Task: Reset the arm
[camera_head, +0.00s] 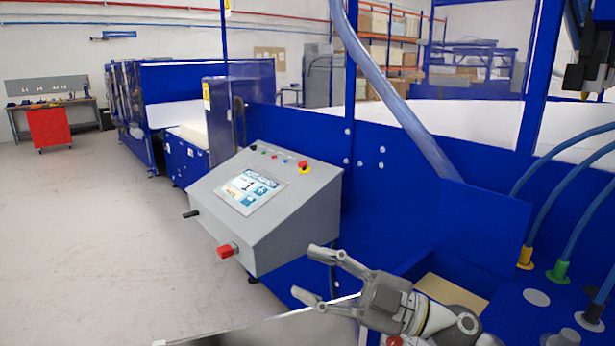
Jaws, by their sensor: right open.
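My right gripper (315,274) shows at the bottom centre of the head view. Its two grey fingers are spread apart and point left, with nothing between them. It is below and to the right of the grey control console (268,206), apart from it in the picture. The console has a lit touchscreen (249,190), a red emergency button on a yellow base (304,167) and a red knob (227,251) on its front. My left gripper is not in view.
A blue machine frame (390,190) fills the right side, with a slanted pipe (395,95) in front. Blue hoses enter yellow, green and black fittings (559,271) at the lower right. The floor (90,230) on the left is clear. A red cabinet (50,128) stands by a far workbench.

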